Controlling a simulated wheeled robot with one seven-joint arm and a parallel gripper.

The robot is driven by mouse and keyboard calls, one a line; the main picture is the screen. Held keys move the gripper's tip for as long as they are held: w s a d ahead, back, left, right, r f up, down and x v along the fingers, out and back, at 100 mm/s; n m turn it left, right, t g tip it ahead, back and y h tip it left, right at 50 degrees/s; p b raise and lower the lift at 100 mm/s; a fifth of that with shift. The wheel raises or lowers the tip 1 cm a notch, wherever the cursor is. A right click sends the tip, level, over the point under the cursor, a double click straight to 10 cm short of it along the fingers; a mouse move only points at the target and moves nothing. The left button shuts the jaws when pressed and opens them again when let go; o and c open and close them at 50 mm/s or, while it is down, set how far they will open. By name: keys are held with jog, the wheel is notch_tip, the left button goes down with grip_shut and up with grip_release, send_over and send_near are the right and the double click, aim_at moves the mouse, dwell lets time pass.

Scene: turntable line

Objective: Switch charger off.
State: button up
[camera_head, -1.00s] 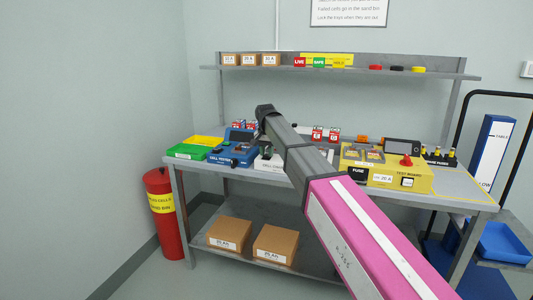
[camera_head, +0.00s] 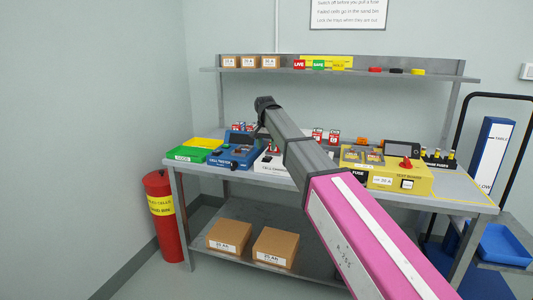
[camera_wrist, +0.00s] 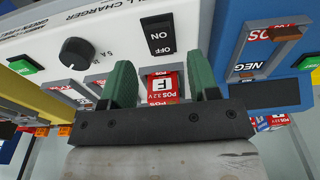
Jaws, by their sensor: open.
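The white cell charger (camera_wrist: 115,40) fills the upper left of the wrist view. It carries a black ON/OFF switch (camera_wrist: 158,34) and a black round knob (camera_wrist: 76,53). I cannot tell which way the switch is set. My gripper (camera_wrist: 164,72) is open, its two green fingers apart and just below the switch in the picture. A red-labelled cell marked F (camera_wrist: 162,86) shows between the fingers; I cannot tell whether they touch it. In the head view the charger (camera_head: 268,164) is partly hidden behind my arm, and my fingers are not visible there.
The blue cell tester (camera_wrist: 262,50) is close on the right of my gripper. A yellow test board (camera_head: 400,180) stands to the right on the bench, green and yellow trays (camera_head: 188,154) at left. A shelf (camera_head: 400,75) runs above the bench.

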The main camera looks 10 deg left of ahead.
aim_at(266, 158)
notch_tip(266, 158, up, 6)
jog(key=shift+s+r, duration=0.25)
jog(key=shift+s, duration=0.1)
jog(key=shift+s, duration=0.1)
